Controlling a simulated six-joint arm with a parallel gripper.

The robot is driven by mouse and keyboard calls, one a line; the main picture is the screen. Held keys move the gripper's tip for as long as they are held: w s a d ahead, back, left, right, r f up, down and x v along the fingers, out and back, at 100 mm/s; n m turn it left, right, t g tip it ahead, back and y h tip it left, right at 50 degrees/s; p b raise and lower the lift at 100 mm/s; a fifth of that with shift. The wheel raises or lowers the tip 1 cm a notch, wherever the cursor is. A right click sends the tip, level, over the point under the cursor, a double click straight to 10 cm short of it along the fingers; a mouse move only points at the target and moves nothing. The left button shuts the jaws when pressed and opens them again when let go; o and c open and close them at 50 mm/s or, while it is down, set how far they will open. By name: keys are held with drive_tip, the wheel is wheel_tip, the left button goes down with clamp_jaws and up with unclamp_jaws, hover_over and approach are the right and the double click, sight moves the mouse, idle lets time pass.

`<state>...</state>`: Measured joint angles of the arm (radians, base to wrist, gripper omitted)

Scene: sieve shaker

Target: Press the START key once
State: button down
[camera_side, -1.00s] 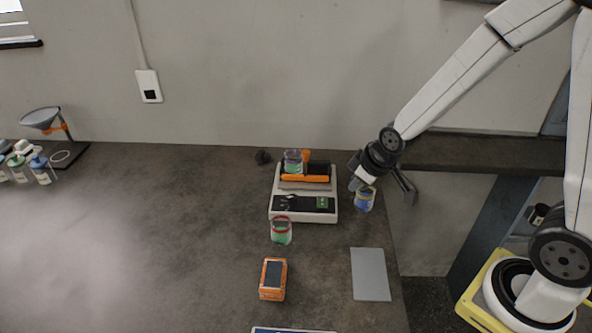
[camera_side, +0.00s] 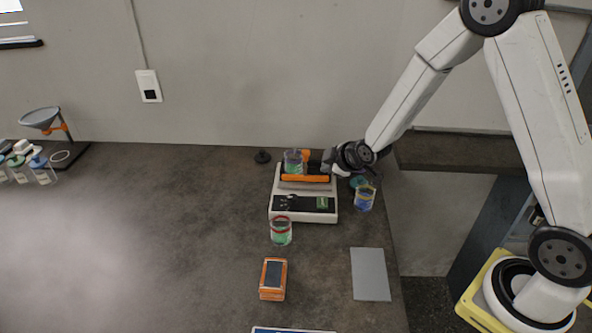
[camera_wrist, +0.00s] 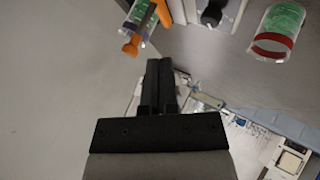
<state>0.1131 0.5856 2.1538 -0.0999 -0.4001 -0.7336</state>
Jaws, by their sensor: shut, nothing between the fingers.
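The white sieve shaker (camera_side: 304,216) stands on the dark bench in the side view, with an orange bar (camera_side: 305,178) across its back part. A green key (camera_side: 322,203), likely START, sits at the right of its dark front panel; its lettering is too small to read. My gripper (camera_side: 327,163) is over the shaker's back right corner, behind and above the green key and apart from it. In the wrist view my gripper's dark fingers (camera_wrist: 158,72) are together and empty. I cannot make out the green key there.
A clear jar with green contents (camera_side: 293,162) is at the shaker's back. A red-banded jar (camera_side: 281,232) stands in front, a blue-filled jar (camera_side: 364,198) to the right. An orange device (camera_side: 273,279) and grey plate (camera_side: 370,274) lie nearer. The bench's left is mostly clear.

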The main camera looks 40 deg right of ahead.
drive_tip(key=shift+f, duration=0.1)
approach(318, 197)
drive_tip(key=shift+w+r+x, duration=0.1)
drive_tip(key=shift+x, duration=1.25)
drive_tip(key=shift+w+r+x, duration=0.1)
drive_tip(key=shift+r+x, duration=0.05)
drive_tip(key=shift+x, duration=1.15)
drive_tip(key=shift+f, duration=0.2)
idle(0.4)
drive_tip(key=shift+f, duration=0.25)
